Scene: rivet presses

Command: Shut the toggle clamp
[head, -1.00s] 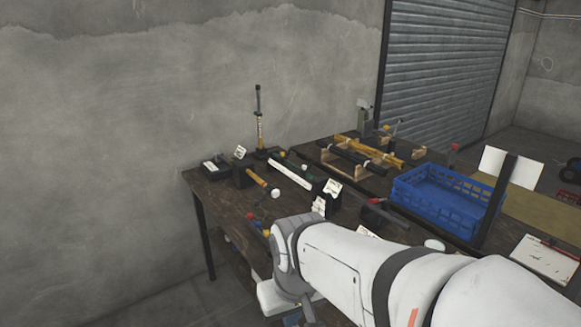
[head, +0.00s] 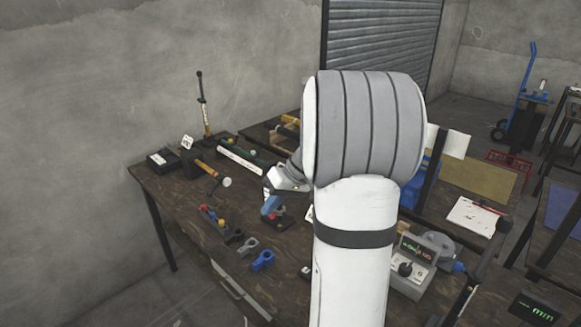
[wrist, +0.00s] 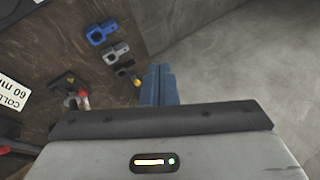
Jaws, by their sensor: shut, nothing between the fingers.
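A small dark fixture with a red handle, which looks like the toggle clamp, stands on a dark base plate on the wooden bench in the wrist view (wrist: 72,92). In the head view its base (head: 286,219) shows partly, behind my gripper. Whether its handle is up or down I cannot tell. My gripper (head: 271,206) has blue fingers, shut and empty, over the bench near the fixture. In the wrist view the fingers (wrist: 160,84) point toward the bench's edge, to the right of the fixture and apart from it in the picture.
A holder with red and yellow knobs (head: 212,217) stands left of my gripper. Grey ring pieces (head: 248,246) and a blue one (head: 263,260) lie nearer the front edge. A grey box with a dial (head: 408,263) is at right. My arm hides the bench's middle.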

